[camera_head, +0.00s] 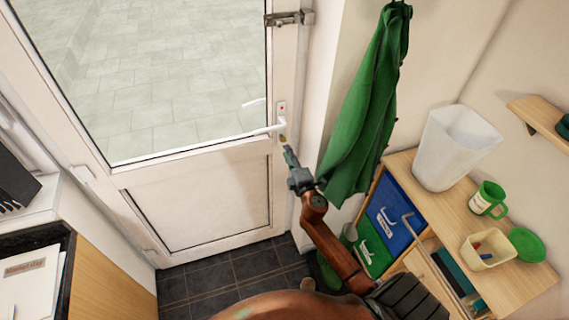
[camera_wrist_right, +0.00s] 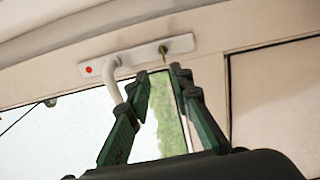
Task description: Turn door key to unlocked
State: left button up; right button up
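The white glazed door (camera_head: 200,200) is shut in the head view. Its lock plate (camera_head: 281,112) carries a white lever handle (camera_head: 268,128) and a red mark. The brass key (camera_head: 282,138) sits in the lock below the handle. In the right wrist view the plate (camera_wrist_right: 130,55) lies sideways, with the key (camera_wrist_right: 163,50) at its right end and the handle (camera_wrist_right: 112,80) at its left. My right gripper (camera_head: 287,151) is just below the key; in the wrist view its fingers (camera_wrist_right: 157,78) are apart, with the key ahead near the right fingertip. I cannot tell whether they touch. My left gripper is out of view.
A green cloth (camera_head: 365,110) hangs right of the door, close to my right arm. A wooden shelf unit (camera_head: 510,285) at the right bears a white bin (camera_head: 450,150), a green mug (camera_head: 488,200) and a small tray (camera_head: 488,250). A counter (camera_head: 100,290) stands at left.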

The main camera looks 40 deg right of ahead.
jog(key=v, duration=0.6)
jog(key=shift+r, duration=0.2)
jog(key=shift+w, duration=0.1)
jog(key=s+d+f+m+g+y, duration=0.1)
jog(key=s+f+m+g, duration=0.2)
jog(key=f, duration=1.4)
jog(key=s+d+f+m+g, duration=0.15)
jog(key=s+f+g, duration=0.3)
jog(key=f, duration=1.15)
jog(key=s+a+f+m+g+y, duration=0.1)
jog(key=s+a+f+m+g, duration=0.2)
jog(key=s+f, duration=1.45)
jog(key=s+a+f+m+g, duration=0.1)
jog(key=s+f, duration=0.4)
jog(key=s, duration=0.5)
jog(key=s+a+f+m+g+y, duration=0.1)
jog(key=s+f+m+g, duration=0.2)
jog(key=s, duration=0.8)
jog(key=s+a+f+m+g, duration=0.1)
jog(key=s+f+m+g, duration=0.1)
jog(key=s+f, duration=0.5)
jog(key=s, duration=0.3)
jog(key=shift+s+f, duration=0.3)
jog(key=shift+f, duration=0.05)
